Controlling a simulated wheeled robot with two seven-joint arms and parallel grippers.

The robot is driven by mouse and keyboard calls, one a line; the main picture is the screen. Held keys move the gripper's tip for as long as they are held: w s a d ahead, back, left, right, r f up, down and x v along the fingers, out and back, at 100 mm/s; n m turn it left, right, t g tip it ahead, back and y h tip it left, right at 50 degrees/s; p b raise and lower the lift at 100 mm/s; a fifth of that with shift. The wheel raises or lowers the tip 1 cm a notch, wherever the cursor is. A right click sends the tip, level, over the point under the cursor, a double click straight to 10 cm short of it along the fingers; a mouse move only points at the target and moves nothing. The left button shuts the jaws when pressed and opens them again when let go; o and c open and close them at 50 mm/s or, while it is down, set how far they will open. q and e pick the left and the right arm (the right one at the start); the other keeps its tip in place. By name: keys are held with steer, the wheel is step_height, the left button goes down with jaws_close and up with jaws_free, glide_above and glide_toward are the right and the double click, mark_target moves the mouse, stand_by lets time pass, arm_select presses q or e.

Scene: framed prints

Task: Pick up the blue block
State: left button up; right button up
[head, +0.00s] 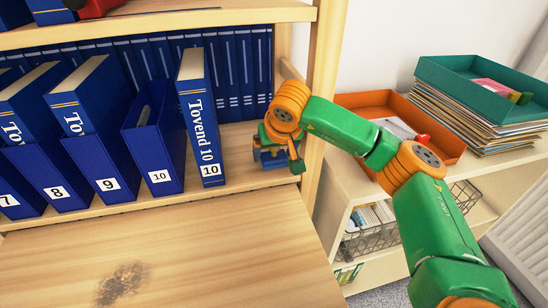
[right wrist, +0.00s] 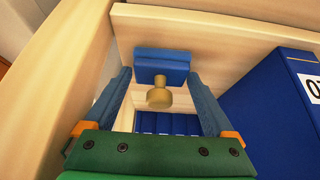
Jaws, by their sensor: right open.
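The blue block (right wrist: 162,65) shows in the right wrist view against pale wood, with a round gold knob (right wrist: 159,96) in front of it. My right gripper (right wrist: 163,84) is open, its two blue fingers on either side of the block and knob. I cannot tell whether the fingers touch the block. In the head view my right gripper (head: 273,157) is low in the shelf, right of the blue binder numbered 10. Blue parts there overlap, so I cannot clearly separate block from fingers. My left gripper is not in view.
Several numbered blue binders (head: 155,140) stand close on the left; the leaning Tovend 10 binder (head: 201,118) is nearest. The wooden shelf post (head: 322,70) is close on the right. An orange tray (head: 385,104) and a green tray (head: 480,88) stand farther right.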

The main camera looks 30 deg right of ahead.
steer(key=c, duration=1)
steer(key=shift+r, duration=0.15)
steer(key=shift+c, duration=0.2)
steer(key=shift+r, duration=0.35)
steer(key=r, duration=0.3)
steer(key=shift+s+a+r+p, duration=0.1)
steer(key=shift+s+a+p, duration=0.1)
steer(key=shift+p, duration=0.1)
steer(key=s+a+r, duration=0.7)
steer(key=s+r, duration=0.2)
steer(key=s, duration=0.2)
steer(key=shift+s, duration=0.25)
